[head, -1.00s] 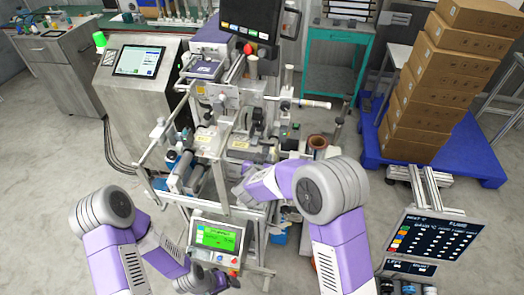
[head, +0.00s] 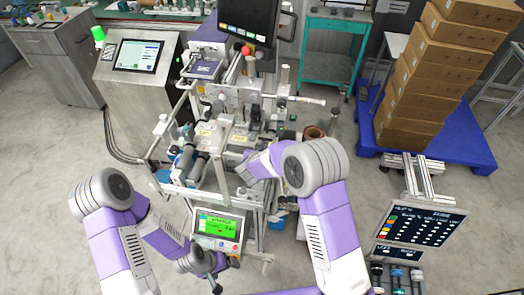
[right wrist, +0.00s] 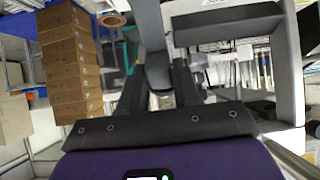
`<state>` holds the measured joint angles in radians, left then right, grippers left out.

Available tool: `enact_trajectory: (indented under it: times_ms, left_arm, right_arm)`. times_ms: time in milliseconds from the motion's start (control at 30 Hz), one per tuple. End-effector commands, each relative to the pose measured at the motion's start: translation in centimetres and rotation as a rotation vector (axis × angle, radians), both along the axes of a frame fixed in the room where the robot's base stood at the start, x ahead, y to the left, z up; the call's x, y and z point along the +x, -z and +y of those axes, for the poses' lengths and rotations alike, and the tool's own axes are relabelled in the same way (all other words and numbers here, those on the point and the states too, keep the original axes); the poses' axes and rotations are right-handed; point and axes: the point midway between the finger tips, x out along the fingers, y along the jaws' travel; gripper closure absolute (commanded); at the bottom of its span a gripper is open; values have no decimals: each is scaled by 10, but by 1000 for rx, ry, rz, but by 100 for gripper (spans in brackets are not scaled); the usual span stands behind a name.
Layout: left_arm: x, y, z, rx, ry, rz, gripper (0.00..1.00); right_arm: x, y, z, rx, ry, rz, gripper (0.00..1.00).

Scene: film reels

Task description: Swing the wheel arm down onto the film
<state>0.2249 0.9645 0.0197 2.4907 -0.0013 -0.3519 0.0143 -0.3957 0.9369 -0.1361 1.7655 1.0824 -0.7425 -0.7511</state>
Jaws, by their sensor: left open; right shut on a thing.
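The machine (head: 228,105) with rollers and metal brackets stands in the middle of the head view. In the right wrist view, my right gripper (right wrist: 158,72) is shut on a grey bar-like part (right wrist: 150,28), which I take to be the wheel arm. Its wheel cannot be made out. In the head view my right gripper is hardly distinguishable at the machine's front, beyond my purple arm. My left gripper (head: 216,284) is open and empty at the bottom, below the green-screen panel (head: 218,228). The film's path under the wheel arm is not clear.
A brown roll (head: 315,132) sits at the machine's right. A steel cabinet with a touchscreen (head: 139,55) stands left. Stacked cartons (head: 430,75) rest on a blue pallet (head: 455,150) at right. A dark labelled panel (head: 420,215) stands at lower right. Floor at left is clear.

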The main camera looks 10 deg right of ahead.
Motion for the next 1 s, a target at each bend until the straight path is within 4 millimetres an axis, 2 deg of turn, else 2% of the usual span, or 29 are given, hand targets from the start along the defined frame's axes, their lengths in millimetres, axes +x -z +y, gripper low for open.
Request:
enact_trajectory:
  times_ms: [100,133,267,633,1000]
  left_arm:
    - [0,0,0,0,0,0,17]
    - [0,0,0,0,0,0,17]
    - [0,0,0,0,0,0,17]
    - [0,-1,0,0,0,0,17]
    - [0,-5,0,0,0,0,17]
  right_arm:
    - [0,1,0,0,-1,1,100]
    - [0,1,0,0,-1,1,67]
    - [0,0,0,0,-1,1,47]
    - [-5,-4,2,0,-1,0,47]
    - [-49,-38,17,0,-3,0,47]
